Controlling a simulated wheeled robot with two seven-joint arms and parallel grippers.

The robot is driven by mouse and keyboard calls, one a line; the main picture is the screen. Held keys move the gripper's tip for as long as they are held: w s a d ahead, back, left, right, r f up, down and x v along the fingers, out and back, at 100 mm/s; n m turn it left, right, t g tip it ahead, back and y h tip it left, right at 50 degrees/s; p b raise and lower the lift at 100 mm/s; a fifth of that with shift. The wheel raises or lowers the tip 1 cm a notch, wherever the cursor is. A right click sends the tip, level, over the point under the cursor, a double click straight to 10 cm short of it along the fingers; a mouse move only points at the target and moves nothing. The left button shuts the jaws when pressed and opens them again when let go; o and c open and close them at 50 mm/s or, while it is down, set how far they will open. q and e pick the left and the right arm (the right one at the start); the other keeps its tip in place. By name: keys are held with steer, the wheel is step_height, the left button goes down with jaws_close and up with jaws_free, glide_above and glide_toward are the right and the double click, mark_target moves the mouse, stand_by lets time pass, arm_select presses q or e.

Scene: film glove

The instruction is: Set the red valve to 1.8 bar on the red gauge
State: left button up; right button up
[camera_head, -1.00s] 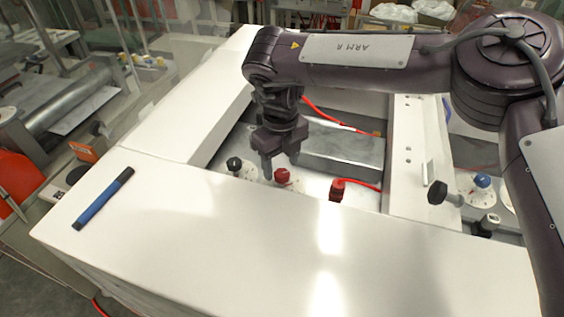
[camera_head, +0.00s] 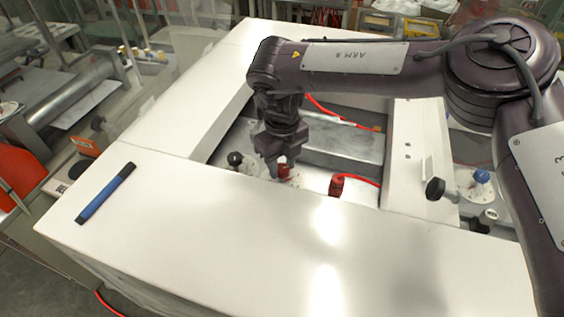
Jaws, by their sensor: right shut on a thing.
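The red valve (camera_head: 284,171) is a small red knob over a white round plate, in the sunken bay of the white bench. My right gripper (camera_head: 277,170) points down into the bay and is shut on the red valve, with its fingers partly covering the knob. I cannot make out a red gauge or any pressure reading in this view. My left gripper is not in view.
A black knob (camera_head: 235,159) stands left of the red valve, and a red hose fitting (camera_head: 336,187) to its right. A blue knob (camera_head: 482,176) is farther right.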

steer(key=shift+m+b, duration=0.45)
steer(key=shift+m, duration=0.65)
steer(key=m+b, duration=0.1)
steer(key=m, duration=0.2)
steer(key=shift+m, duration=0.9)
steer(key=shift+r+m, duration=0.1)
steer(key=shift+m, duration=1)
steer(key=shift+w, duration=0.1)
steer(key=o, duration=1)
steer(key=shift+c, duration=0.2)
